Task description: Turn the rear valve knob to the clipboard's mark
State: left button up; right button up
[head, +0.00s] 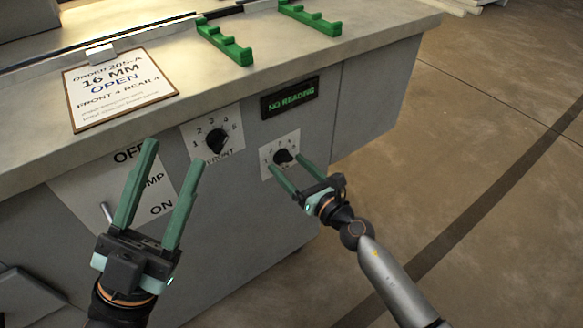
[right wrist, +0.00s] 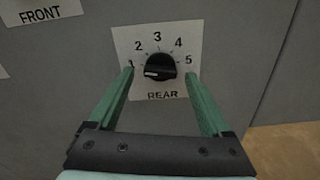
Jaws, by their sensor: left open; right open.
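The clipboard (head: 120,88) lies on the bench top and reads 16 MM, OPEN, FRONT 4 REAR 4. The rear valve knob (head: 283,157) is black, on a white dial plate on the machine's front. In the right wrist view the rear knob (right wrist: 160,66) sits in a 1-to-5 scale marked REAR, its white mark on the left, on the side of 1. My right gripper (head: 285,163) is open, its fingertips on either side of the knob with visible gaps. Whether they reach past its face is unclear. My left gripper (head: 174,154) is open and empty before the panel.
The front knob (head: 216,141) is left of the rear one. A display (head: 290,98) above reads NO READING. A pump switch plate (head: 110,190) lies behind my left gripper. Green brackets (head: 225,42) stand on the bench top. The floor at right is clear.

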jog(key=shift+c, duration=0.4)
grip_shut()
